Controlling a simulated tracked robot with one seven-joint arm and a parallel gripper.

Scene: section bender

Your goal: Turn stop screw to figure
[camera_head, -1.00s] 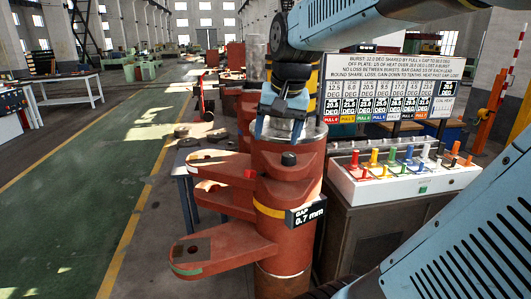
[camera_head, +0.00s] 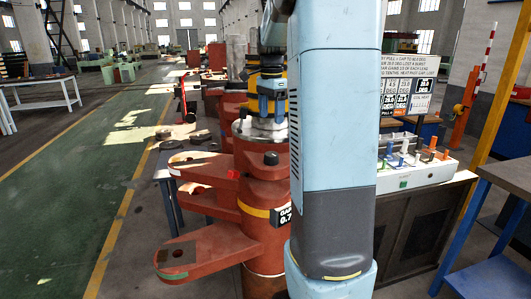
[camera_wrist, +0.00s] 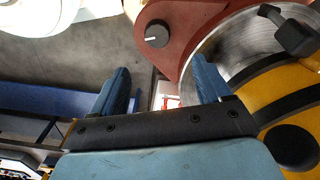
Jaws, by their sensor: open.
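The red bender (camera_head: 262,185) stands mid-left in the head view, with a bare metal top and red arms reaching left. A black knob (camera_head: 271,158), which looks like the stop screw, sits on its front. A black knob with a white mark also shows in the wrist view (camera_wrist: 157,35), on a red lobe beyond my fingers. The gap sign (camera_head: 283,215) is partly hidden by my arm; "0.7" is partly legible. My gripper (camera_head: 267,108) is over the bender's metal top. In the wrist view my gripper (camera_wrist: 161,88) is open, with nothing held between its fingers.
My arm link covers the middle of the head view. Right of it stands a white console (camera_head: 415,170) with coloured levers and a sign board (camera_head: 408,82) behind. A blue-legged table (camera_head: 490,230) is at right. The green floor lane (camera_head: 60,200) at left is clear.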

